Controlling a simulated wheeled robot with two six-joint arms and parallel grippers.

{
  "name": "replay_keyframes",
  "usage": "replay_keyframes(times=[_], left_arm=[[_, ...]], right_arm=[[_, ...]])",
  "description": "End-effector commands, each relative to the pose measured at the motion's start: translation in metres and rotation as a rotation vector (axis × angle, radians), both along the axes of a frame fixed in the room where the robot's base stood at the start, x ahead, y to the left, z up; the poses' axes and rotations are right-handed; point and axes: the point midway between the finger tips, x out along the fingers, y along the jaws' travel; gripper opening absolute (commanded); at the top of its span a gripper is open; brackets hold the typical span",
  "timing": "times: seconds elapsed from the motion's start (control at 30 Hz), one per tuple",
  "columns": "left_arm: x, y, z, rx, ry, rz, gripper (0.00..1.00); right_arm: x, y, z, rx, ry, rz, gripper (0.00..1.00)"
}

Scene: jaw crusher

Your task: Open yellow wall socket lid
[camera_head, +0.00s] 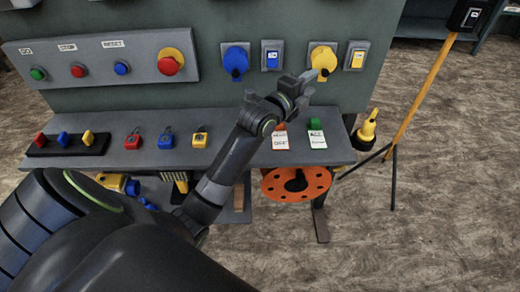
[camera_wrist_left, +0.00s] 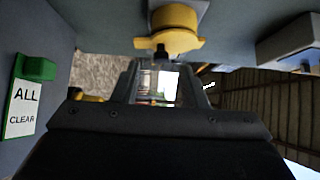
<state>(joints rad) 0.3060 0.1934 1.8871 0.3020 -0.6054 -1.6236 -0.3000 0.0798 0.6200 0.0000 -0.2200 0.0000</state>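The yellow wall socket (camera_head: 323,56) is on a grey plate on the upright panel, right of centre in the head view. Its round lid looks closed, like the blue one's. In the wrist view the yellow socket lid (camera_wrist_left: 175,42) shows at the top centre, with a small dark piece in front of its lower edge. My left gripper (camera_head: 310,77) is just below and left of the socket, close to the lid. In the wrist view its fingers (camera_wrist_left: 160,82) are apart with nothing seen between them; contact with the lid cannot be told. My right gripper is out of view.
A blue wall socket (camera_head: 236,62) and a blue switch (camera_head: 271,56) are left of the yellow socket; a yellow switch (camera_head: 358,57) is right. Below is a grey shelf (camera_head: 230,152) with padlocks and tags. A yellow pole stand (camera_head: 420,95) stands at right.

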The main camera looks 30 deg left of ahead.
Motion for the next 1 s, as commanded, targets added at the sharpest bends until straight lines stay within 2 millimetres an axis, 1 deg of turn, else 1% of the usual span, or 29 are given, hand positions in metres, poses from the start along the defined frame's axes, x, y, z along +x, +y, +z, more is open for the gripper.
replay_keyframes(times=[0.03,0.1,0.6,0.63,0.8,1.0], left_arm=[[-0.011,0.002,0.000,0.001,-0.001,0.000,0.39],[-0.025,0.005,-0.001,0.001,0.001,0.001,0.39],[-0.123,0.024,-0.001,0.004,0.002,0.000,0.39],[-0.127,0.024,-0.004,-0.010,0.014,0.003,0.39],[-0.139,0.029,-0.036,-0.133,0.156,0.045,0.39],[-0.158,0.035,-0.068,-0.263,0.296,0.106,0.39]], right_arm=[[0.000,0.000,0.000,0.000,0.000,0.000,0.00],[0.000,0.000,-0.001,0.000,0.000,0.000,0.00],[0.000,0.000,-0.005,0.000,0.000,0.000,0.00],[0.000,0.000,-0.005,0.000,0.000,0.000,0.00],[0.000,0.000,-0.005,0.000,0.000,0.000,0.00],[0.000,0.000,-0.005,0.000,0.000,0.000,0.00]])
